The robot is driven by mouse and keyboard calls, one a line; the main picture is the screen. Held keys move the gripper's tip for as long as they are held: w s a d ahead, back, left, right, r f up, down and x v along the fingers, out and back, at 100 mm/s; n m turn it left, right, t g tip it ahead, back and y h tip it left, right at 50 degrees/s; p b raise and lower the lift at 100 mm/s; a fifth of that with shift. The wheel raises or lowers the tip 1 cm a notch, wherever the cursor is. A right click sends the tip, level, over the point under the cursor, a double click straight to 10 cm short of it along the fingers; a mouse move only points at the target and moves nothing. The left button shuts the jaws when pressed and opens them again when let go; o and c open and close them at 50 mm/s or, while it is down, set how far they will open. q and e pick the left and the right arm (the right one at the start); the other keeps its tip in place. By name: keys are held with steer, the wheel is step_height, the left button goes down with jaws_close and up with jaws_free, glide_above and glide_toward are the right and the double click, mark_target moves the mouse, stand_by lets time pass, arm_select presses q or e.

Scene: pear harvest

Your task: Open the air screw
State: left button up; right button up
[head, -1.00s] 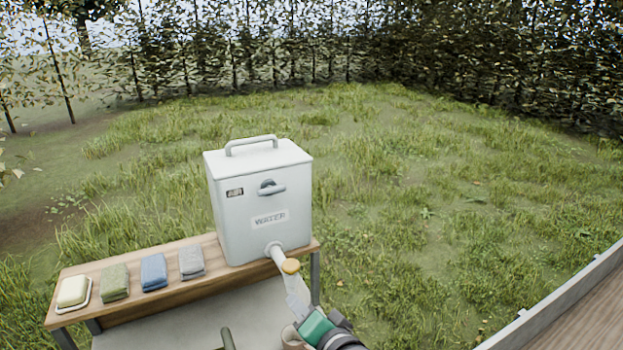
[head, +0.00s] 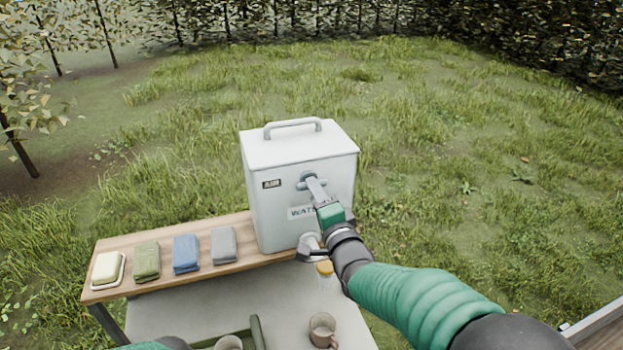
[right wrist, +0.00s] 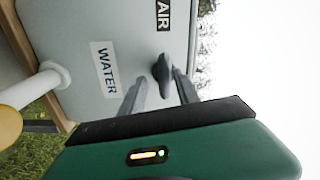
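The air screw (head: 309,181) is a grey winged knob on the front of the white water tank (head: 268,215), beside the AIR label (head: 271,184). In the right wrist view the screw (right wrist: 162,76) lies between the two finger lines of my right gripper (right wrist: 160,88). The fingers are apart, with a visible gap to the left of the screw; contact on the right side is unclear. In the head view my right gripper (head: 318,188) reaches the screw and partly covers it. Part of my left arm shows at the bottom edge, but its fingertips do not show.
The tap with a yellow knob (head: 324,268) sits below my right gripper. A mug (head: 322,328) stands on the lower grey surface. A soap dish (head: 107,270) and folded green, blue and grey cloths (head: 186,254) lie on the wooden shelf left of the tank.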

steer(key=shift+r+p+x, duration=0.25)
steer(key=shift+p+x, duration=0.05)
steer(key=shift+x, duration=0.85)
steer(key=shift+w, duration=0.2)
steer(key=c, duration=0.5)
steer(key=shift+s+a+f, duration=0.1)
jaws_close()
